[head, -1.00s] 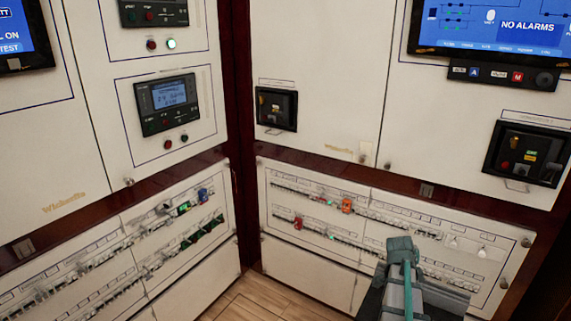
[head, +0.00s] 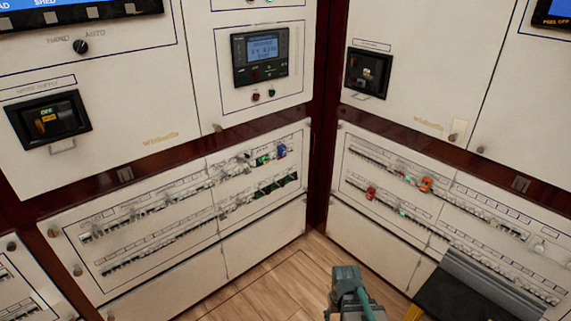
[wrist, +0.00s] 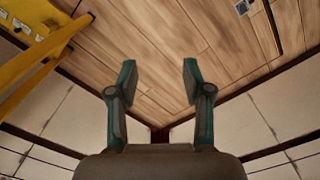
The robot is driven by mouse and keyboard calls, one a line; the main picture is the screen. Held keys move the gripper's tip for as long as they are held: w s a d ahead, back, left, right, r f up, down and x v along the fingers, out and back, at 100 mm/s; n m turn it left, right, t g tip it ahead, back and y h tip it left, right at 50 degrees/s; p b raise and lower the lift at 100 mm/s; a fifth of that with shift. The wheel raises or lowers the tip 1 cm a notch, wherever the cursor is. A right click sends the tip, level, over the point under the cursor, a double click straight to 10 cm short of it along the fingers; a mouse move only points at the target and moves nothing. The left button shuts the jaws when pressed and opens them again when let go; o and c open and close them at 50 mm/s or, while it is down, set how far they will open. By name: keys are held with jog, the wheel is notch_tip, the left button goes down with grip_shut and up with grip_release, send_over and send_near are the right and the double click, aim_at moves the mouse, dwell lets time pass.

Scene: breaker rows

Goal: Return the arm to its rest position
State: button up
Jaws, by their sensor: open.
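My gripper (head: 350,292) shows at the bottom of the head view, right of centre, above the wood floor. In the wrist view its two teal-tipped fingers (wrist: 157,78) stand apart with nothing between them, pointing over floor planks. The left breaker panel (head: 190,215) and the right breaker panel (head: 405,185) meet near the corner. My gripper appears apart from both. No object is held. Most of the arm is out of view.
Cabinets (head: 270,20) with displays and switches rise above the breaker rows. The wood floor (head: 262,285) looks clear left of my gripper. A dark block with a yellow edge (head: 465,300) fills the lower right. A yellow frame (wrist: 30,50) shows in the wrist view.

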jog(key=s+f+g+p, duration=0.3)
jog(key=s+p, duration=0.2)
jog(key=s, duration=0.9)
jog(key=s+f+g+p, duration=0.3)
jog(key=s+p, duration=0.2)
jog(key=s, duration=0.9)
jog(key=shift+s+d+f+g, duration=0.15)
jog(key=shift+s+f+g, duration=0.1)
jog(key=shift+f+g, duration=0.05)
